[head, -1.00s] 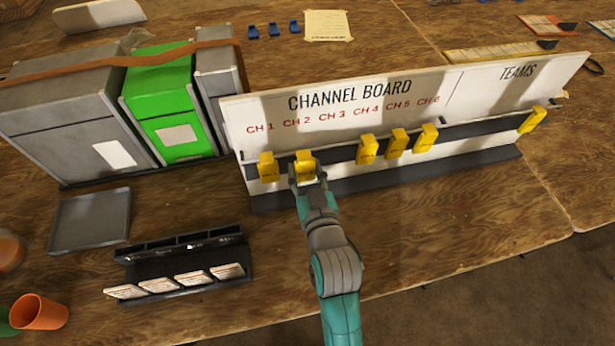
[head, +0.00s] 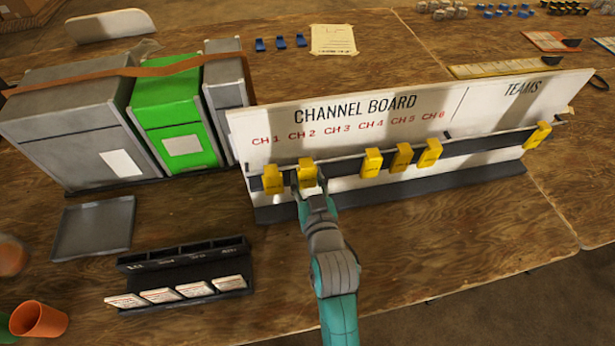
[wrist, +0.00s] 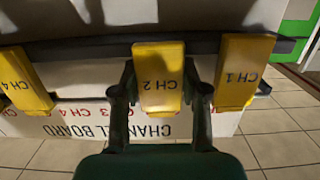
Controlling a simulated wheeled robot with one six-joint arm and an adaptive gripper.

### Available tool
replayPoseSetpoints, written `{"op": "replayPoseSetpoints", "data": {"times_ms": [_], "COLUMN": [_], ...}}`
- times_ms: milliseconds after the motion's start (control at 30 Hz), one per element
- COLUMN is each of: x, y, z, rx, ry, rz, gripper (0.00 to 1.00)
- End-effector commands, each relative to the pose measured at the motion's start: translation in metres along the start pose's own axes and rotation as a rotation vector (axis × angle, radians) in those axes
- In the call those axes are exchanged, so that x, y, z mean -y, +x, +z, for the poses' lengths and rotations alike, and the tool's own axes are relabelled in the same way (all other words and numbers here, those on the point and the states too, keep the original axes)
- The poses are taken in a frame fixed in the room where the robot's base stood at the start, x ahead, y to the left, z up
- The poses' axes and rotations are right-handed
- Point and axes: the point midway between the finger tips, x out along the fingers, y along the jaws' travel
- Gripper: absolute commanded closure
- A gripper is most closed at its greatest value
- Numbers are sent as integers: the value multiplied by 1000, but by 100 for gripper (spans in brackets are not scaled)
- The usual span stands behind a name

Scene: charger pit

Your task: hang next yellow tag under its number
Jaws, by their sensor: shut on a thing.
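The white channel board (head: 470,117) stands on the table with red labels CH 1 to CH 6 and a dark rail below. My gripper (wrist: 158,100) is shut on the CH 2 tag (wrist: 158,65), which is yellow and sits at the rail under the CH 2 label; it also shows in the head view (head: 307,174). The CH 1 tag (head: 272,179) hangs to its left. The place under CH 3 is bare. A CH 4 tag (wrist: 25,80), then tags under CH 5 (head: 402,157) and CH 6 (head: 429,153), hang further right. Another yellow tag (head: 538,135) hangs under TEAMS, its print unreadable here.
Grey and green boxes (head: 175,95) stand left of the board. A black rack (head: 190,268) with white cards, a grey tray (head: 93,228) and an orange cup (head: 40,320) are at the front left. Bare table lies before the board's right half.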

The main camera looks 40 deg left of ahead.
Motion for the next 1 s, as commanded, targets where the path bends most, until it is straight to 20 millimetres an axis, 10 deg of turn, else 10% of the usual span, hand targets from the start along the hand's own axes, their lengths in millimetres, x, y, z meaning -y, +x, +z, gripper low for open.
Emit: {"op": "replayPoseSetpoints", "data": {"times_ms": [100,133,233,667,1000], "x": [0,0,0,0,0], "y": [0,0,0,-8,-68], "z": [0,0,0,1,1], "rx": [0,0,0,1,1], "ry": [0,0,0,0,-1], "rz": [0,0,0,0,1], "gripper": [87,49,27,27,27]}}
